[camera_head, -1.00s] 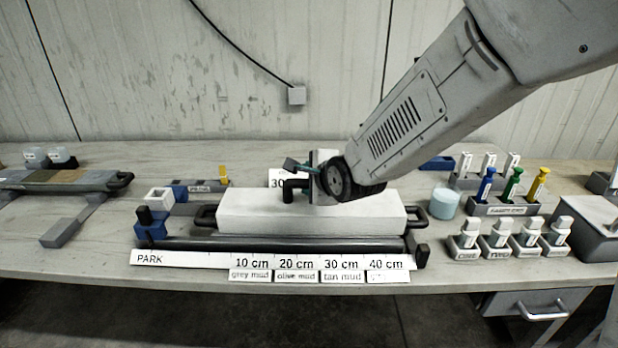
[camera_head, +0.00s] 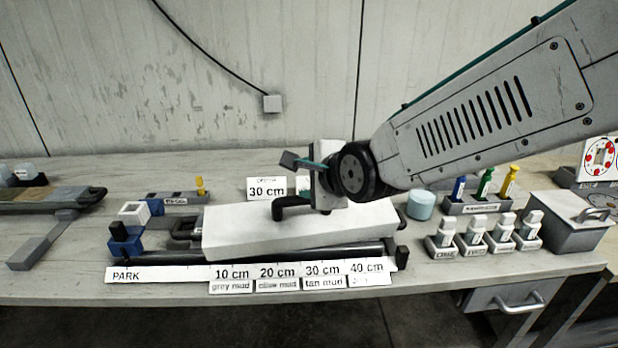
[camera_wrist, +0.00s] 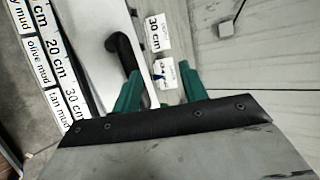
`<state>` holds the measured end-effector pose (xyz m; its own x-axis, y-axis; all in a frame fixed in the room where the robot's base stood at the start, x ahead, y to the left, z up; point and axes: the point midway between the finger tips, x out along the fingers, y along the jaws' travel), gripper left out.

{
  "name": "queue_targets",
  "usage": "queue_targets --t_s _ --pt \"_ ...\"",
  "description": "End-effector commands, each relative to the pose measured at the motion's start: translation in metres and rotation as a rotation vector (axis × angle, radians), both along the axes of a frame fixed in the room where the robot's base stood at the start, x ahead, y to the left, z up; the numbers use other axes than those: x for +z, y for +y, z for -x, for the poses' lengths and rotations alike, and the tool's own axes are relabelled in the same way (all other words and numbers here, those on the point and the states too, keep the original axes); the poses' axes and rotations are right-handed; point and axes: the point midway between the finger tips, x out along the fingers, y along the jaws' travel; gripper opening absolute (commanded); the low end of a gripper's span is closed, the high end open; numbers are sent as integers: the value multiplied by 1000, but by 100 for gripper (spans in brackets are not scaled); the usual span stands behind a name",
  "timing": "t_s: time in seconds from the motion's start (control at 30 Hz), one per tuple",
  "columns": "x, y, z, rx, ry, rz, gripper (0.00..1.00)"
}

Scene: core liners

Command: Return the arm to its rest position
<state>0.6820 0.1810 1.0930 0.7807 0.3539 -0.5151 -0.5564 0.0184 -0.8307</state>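My arm reaches in from the upper right of the head view to my gripper (camera_head: 300,162), over a white slab-like cover (camera_head: 245,235) with a black handle (camera_head: 290,205). In the wrist view my gripper's two green fingers (camera_wrist: 160,75) stand apart. Part of the handle is hidden behind the gripper in the head view.
A ruler strip marked PARK (camera_head: 160,273) runs along the front. Labelled holders (camera_head: 474,240), colour-handled tools (camera_head: 486,182), a light-blue cylinder (camera_head: 421,204) and a grey box (camera_head: 566,222) stand right. A 30 cm sign (camera_head: 267,189) stands behind the cover.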

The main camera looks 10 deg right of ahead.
Motion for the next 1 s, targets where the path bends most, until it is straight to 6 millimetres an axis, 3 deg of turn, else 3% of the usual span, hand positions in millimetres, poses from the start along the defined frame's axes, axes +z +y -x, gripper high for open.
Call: queue_targets --t_s 0.17,0.27,0.37,0.57,0.7,0.8,0.9,1.0 --pt "2 -3 7 22 -7 35 43" --pt "-12 -5 16 108 17 166 43" --pt "-37 -13 41 290 87 395 43" --pt "-49 -75 115 773 229 831 43" --pt "-34 -136 181 1124 322 1011 43" --pt "-19 -173 227 1294 372 1054 43" --pt "-7 -194 255 1318 401 1060 43" --pt "1 -206 262 1248 399 1068 43"
